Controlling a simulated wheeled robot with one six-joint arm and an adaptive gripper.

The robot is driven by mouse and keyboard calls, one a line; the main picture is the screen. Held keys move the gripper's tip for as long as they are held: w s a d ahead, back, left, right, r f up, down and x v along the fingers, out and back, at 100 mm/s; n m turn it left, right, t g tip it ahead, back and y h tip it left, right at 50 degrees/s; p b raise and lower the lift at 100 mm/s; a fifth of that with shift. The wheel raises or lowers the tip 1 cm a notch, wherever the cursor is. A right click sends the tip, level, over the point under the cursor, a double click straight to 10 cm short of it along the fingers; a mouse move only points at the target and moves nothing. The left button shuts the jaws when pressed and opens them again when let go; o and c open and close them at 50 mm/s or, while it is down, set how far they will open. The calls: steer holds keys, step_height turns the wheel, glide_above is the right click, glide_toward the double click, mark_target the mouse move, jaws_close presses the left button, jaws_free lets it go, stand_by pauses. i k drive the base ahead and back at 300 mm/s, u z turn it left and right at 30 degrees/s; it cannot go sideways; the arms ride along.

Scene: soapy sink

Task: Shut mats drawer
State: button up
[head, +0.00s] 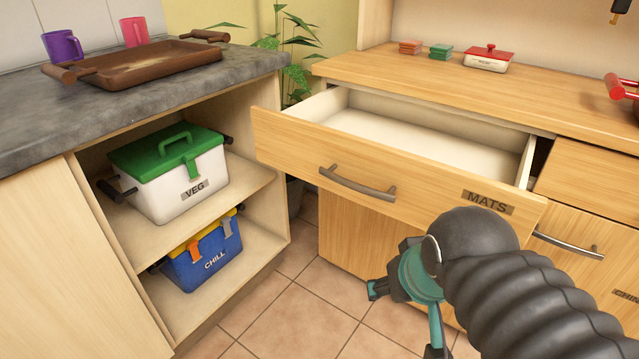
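The mats drawer (420,195) is a light wood drawer with a "MATS" label and a grey bar handle (357,184). It stands pulled out from the cabinet, and its pale inside shows empty where visible. My gripper (403,318) is below and in front of the drawer front, near the lower middle of the head view. It appears apart from the handle. One teal finger points down and a dark fingertip shows to the left, with a gap between them. My dark ribbed arm covers part of the drawer front's lower right and the cabinet beneath.
Left, a grey counter (30,120) holds a brown tray (140,66) and two mugs. Its open shelves hold a VEG box (175,175) and a CHILL box (205,255). A red-lidded dish (488,60) stands on the wooden top. A plant fills the corner; tiled floor is clear between cabinets.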

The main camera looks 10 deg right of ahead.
mark_target(410, 164)
steer(key=z, duration=0.5)
steer(key=k, duration=1.2)
steer(key=z, duration=1.25)
steer(key=i, duration=0.85)
steer(key=u, duration=0.7)
steer(key=i, duration=0.35)
steer(key=u, duration=0.4)
